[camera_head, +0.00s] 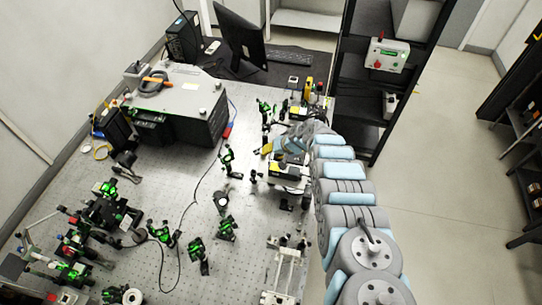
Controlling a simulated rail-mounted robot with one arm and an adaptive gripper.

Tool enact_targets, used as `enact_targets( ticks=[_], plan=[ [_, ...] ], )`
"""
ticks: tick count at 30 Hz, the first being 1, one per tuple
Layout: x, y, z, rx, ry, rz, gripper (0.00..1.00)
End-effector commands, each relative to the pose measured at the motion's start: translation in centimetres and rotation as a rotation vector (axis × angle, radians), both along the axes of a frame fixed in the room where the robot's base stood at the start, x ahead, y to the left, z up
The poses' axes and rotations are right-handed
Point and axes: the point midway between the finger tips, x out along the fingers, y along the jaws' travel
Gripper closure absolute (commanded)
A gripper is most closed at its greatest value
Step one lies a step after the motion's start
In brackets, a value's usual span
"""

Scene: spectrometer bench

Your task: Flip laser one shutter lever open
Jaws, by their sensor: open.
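My gripper (291,158) is at the far end of my arm, small and dark, over a laser-like box (286,174) with yellow markings near the right edge of the optical table. The jaws are open, but the fingertips are hard to make out, and I cannot tell whether they touch anything. A second box-like unit (306,110) with a yellow upright part (308,88) stands behind my arm's end. I cannot tell which unit is laser one. The shutter lever is too small, or hidden by my arm, to make out.
The perforated optical table (180,190) carries several green-lit optic mounts (227,158) left of my gripper. A large grey instrument (178,105) and a monitor (241,35) stand at the back. A black shelf (375,75) holds a control box (388,55).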

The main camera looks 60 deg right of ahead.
Motion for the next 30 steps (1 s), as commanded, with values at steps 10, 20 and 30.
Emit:
enact_targets(
  ticks=[10, 20, 30],
  plan=[
    [0.59, -0.04, -1.18, 0.000, 0.002, 0.000, 0.57],
    [0.59, -0.07, -1.12, 0.000, 0.003, -0.001, 0.71],
    [0.59, -0.09, -1.12, 0.000, 0.002, 0.000, 1.00]
  ],
)
